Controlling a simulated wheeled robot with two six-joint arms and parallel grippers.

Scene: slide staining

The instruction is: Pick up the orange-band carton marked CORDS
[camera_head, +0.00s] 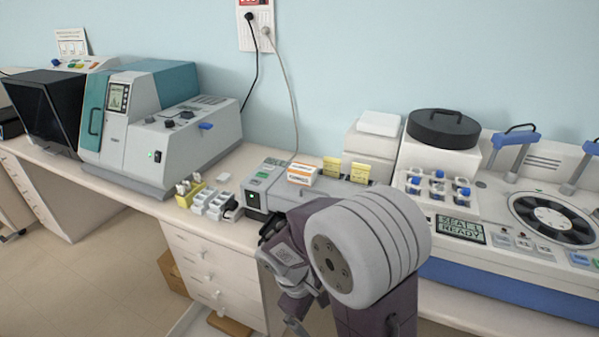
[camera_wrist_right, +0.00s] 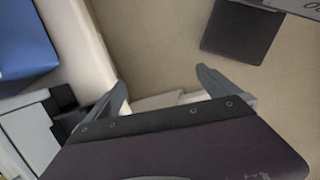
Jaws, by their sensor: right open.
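A small white carton with an orange band (camera_head: 302,174) sits on top of the long grey unit (camera_head: 264,178) near the middle of the bench. Its lettering is too small to read. Two yellow-marked cartons stand to its right, a left one (camera_head: 332,166) and a right one (camera_head: 360,172). My right gripper (camera_wrist_right: 163,84) is open and empty in the right wrist view, with floor between its fingers. In the head view my right arm is in front of the bench, below and apart from the carton, and hides part of the grey unit. My left gripper is not in view.
A grey and teal machine (camera_head: 155,118) stands at the left. White racks (camera_head: 214,204) sit left of the grey unit. At the right stand a vial rack (camera_head: 437,196) and a machine with a rotor (camera_head: 553,219). A cable (camera_head: 288,90) hangs behind the carton.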

